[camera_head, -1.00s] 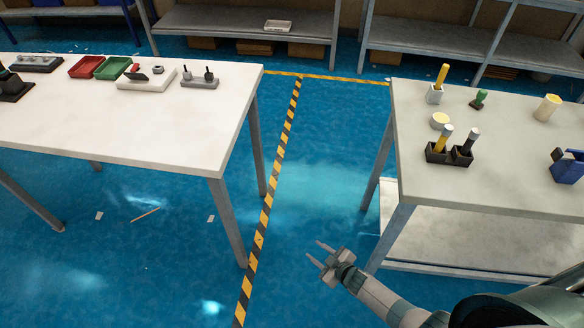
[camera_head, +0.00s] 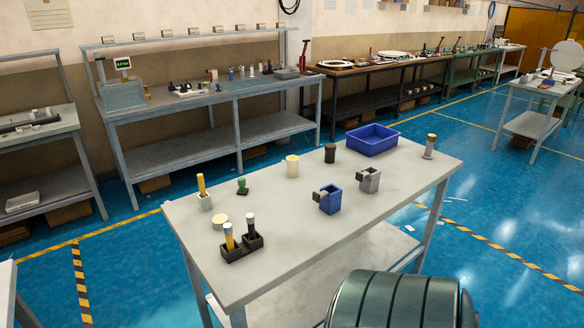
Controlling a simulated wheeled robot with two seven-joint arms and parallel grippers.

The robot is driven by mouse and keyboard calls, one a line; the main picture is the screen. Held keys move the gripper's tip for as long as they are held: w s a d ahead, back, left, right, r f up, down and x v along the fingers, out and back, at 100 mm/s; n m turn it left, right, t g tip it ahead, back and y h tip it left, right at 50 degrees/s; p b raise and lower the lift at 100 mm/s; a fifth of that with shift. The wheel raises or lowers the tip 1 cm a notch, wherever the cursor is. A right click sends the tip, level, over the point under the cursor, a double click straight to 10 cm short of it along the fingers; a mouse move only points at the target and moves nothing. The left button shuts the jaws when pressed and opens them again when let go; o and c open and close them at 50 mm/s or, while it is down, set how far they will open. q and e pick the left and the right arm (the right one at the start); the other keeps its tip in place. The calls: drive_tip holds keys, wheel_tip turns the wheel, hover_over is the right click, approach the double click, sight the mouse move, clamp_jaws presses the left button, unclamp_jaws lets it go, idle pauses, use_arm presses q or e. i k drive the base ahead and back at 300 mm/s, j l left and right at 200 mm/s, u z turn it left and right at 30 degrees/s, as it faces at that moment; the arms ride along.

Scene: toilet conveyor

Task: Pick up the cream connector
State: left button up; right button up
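Two cream pieces stand on the grey table in front of me: an upright cream cylinder (camera_head: 292,166) near the back edge, and a low, round cream piece (camera_head: 220,220) towards the left. I cannot tell which of them is the cream connector. Both stand free, with nothing holding them. Neither of my grippers shows in the head view. A rounded dark-green part at the bottom, right of centre, appears to be mine.
The table (camera_head: 300,228) also bears a black double holder (camera_head: 242,248), a yellow-topped piece (camera_head: 203,192), a green piece (camera_head: 242,186), a blue holder (camera_head: 329,200), a grey holder (camera_head: 369,180), a black cup (camera_head: 330,153), a blue bin (camera_head: 372,140) and a metal-coloured post (camera_head: 429,147). Its front middle is bare.

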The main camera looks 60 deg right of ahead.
sight(293, 162)
drive_tip(key=z, duration=1.85)
drive_tip(key=i+l, duration=0.3)
drive_tip(key=i, duration=0.15)
drive_tip(key=i+l, duration=0.3)
drive_tip(key=i, duration=0.2)
